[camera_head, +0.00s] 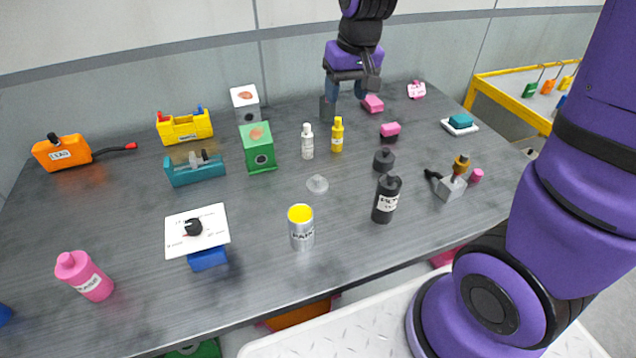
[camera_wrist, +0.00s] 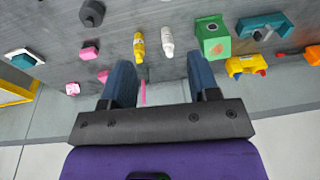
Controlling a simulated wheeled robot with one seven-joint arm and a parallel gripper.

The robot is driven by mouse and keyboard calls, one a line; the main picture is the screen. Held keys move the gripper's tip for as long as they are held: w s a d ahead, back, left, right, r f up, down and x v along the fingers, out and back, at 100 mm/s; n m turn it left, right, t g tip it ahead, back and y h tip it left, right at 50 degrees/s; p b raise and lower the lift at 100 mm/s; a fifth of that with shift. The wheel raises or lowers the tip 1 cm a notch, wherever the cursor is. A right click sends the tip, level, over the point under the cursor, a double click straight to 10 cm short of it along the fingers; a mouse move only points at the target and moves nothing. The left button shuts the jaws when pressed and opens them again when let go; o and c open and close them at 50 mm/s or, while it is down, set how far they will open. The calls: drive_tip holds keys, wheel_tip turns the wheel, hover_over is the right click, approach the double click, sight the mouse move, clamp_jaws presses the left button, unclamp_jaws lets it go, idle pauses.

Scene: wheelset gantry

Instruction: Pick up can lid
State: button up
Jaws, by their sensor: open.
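A small grey, partly see-through lid-like piece with a raised middle (camera_head: 317,184) lies flat on the table, behind the paint can; I take it for the can lid. The silver paint can (camera_head: 301,230) stands upright with its top open and yellow inside. My gripper (camera_head: 344,98) is over the back part of the table, behind the bottles and well away from the lid. In the wrist view my gripper (camera_wrist: 160,82) has its two blue fingers wide apart with nothing held. The lid is not visible in the wrist view.
A white bottle (camera_head: 307,141) and a yellow bottle (camera_head: 337,135) stand between my gripper and the lid. A green box (camera_head: 257,147) is to the left; a black bottle (camera_head: 386,199) and dark cap (camera_head: 384,159) are to the right. Bare table surrounds the lid.

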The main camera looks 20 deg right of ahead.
drive_tip(key=w+a+f+g, duration=0.15)
drive_tip(key=w+f, duration=0.45)
drive_tip(key=f, duration=0.6)
hover_over(317, 177)
drive_tip(key=shift+h, duration=0.3)
drive_tip(key=f, duration=1.1)
drive_tip(key=shift+d+f, duration=0.25)
drive_tip(key=shift+f, duration=0.15)
drive_tip(key=shift+a+f, duration=0.2)
drive_tip(key=shift+f, duration=2.75)
drive_tip(key=c, duration=1)
drive_tip(key=shift+r, duration=0.15)
